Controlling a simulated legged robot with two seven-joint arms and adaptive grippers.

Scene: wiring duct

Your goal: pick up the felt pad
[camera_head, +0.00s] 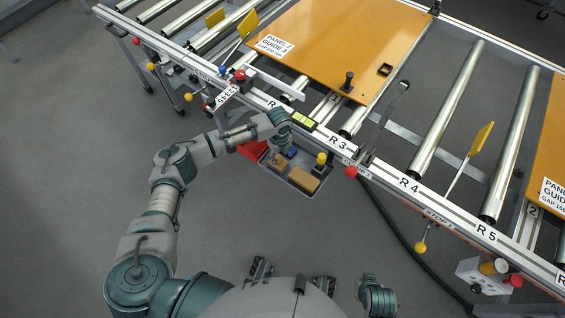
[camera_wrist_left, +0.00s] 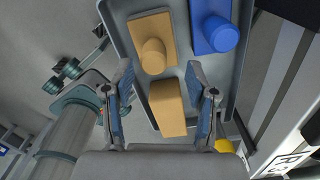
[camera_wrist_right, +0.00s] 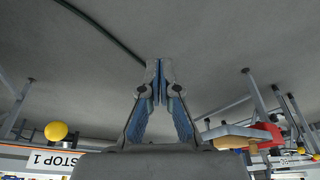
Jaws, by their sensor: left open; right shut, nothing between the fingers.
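A shallow grey tray (camera_head: 311,190) hangs beside the conveyor rail. In it lie a plain tan block (camera_head: 303,180), a tan piece with a round knob (camera_head: 280,163) and a blue piece (camera_head: 291,152). I take the plain tan block for the felt pad; no label shows. My left gripper (camera_head: 284,137) is above the tray. In the left wrist view its open fingers (camera_wrist_left: 161,88) frame the plain block (camera_wrist_left: 167,108) from either side, with no clear contact. The knobbed piece (camera_wrist_left: 153,45) and the blue piece (camera_wrist_left: 214,30) lie beyond. My right gripper (camera_wrist_right: 157,68) is shut and empty.
An orange panel (camera_head: 340,45) lies on the rollers. The floor left of the tray is open.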

